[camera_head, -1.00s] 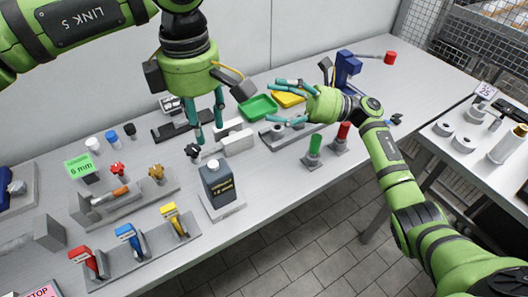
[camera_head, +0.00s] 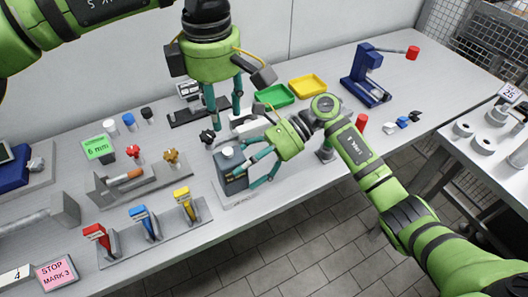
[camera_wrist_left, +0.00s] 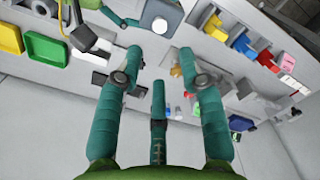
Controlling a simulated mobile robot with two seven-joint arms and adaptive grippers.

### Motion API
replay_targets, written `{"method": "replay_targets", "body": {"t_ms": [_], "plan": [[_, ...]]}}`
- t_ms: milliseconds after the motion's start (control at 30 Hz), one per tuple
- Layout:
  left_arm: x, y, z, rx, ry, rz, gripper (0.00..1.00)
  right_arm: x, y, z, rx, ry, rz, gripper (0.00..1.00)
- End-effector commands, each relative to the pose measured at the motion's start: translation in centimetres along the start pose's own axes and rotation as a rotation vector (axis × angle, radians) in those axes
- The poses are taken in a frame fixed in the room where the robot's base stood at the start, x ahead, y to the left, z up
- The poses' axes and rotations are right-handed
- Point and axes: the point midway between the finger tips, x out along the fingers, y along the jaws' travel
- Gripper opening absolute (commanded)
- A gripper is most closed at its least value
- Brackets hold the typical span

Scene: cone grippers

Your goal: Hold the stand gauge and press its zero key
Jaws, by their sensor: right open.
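In the head view, a small device with a pale display (camera_head: 188,90) and dark base stands against the back wall, partly behind my left gripper; I take it as the stand gauge. Its zero key is too small to make out. My left gripper (camera_head: 225,118) points down just right of it, open and apparently empty; its three fingers (camera_wrist_left: 157,90) are spread in the wrist view.
Green (camera_head: 274,96) and yellow (camera_head: 308,85) trays lie at the back. A blue clamp-like stand (camera_head: 364,80) is to their right. Red, blue and yellow levers (camera_head: 147,223) stand on a grey rack at front left. A green "6 mm" block (camera_head: 99,149) is at left.

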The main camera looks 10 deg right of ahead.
Motion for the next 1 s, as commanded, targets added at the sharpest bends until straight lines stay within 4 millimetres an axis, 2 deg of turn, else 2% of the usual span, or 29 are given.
{"method": "replay_targets", "body": {"t_ms": [100, 200, 567, 600, 667, 700, 733, 800, 833, 867, 900, 933, 1000], "plan": [[0.0, 0.0, 0.0, 0.000, 0.000, 0.000, 0.39, 1.7, 0.0, 0.1, -0.001, -0.003, 0.001, 0.82], [0.0, 0.0, 0.0, 0.000, 0.000, 0.000, 0.39, 2.5, 0.0, 0.1, -0.001, -0.001, 0.000, 0.82], [0.0, 0.0, 0.0, 0.000, 0.000, 0.000, 0.39, 3.1, 0.0, 0.0, -0.001, 0.000, -0.001, 0.82], [0.0, 0.0, 0.0, 0.000, 0.000, 0.000, 0.39, 3.1, 0.0, 0.0, -0.001, 0.000, -0.001, 0.78], [0.0, 0.0, 0.0, 0.000, 0.000, 0.000, 0.39, 3.1, 0.0, 0.0, -0.001, 0.000, -0.001, 0.54], [0.0, 0.0, 0.0, 0.000, 0.000, 0.000, 0.39, 3.1, 0.0, 0.0, 0.000, -0.001, -0.001, 0.38], [0.0, 0.0, 0.0, 0.000, 0.000, 0.000, 0.39, 3.1, 0.0, 0.0, 0.000, 0.000, -0.001, 0.27], [0.0, 0.0, 0.0, 0.000, 0.000, 0.000, 0.39, 3.1, 0.0, 0.0, 0.000, 0.000, -0.001, 0.27], [0.0, 0.0, 0.0, 0.000, 0.000, 0.000, 0.35, 3.1, 0.0, 0.0, 0.000, 0.000, -0.001, 0.27], [0.0, 0.0, 0.0, 0.000, 0.000, 0.000, 0.23, 3.1, 0.0, 0.0, 0.000, 0.000, -0.001, 0.27], [0.0, 0.0, 0.0, 0.000, 0.000, 0.000, 0.07, 3.1, 0.0, 0.0, 0.000, 0.000, -0.001, 0.27], [0.0, 0.0, 0.0, 0.000, 0.000, 0.000, 0.00, 3.1, 0.0, 0.0, 0.000, 0.000, -0.001, 0.27], [0.0, 0.0, 0.0, 0.000, 0.000, 0.000, 0.00, 3.1, 0.0, 0.0, 0.000, 0.000, -0.001, 0.27]]}}
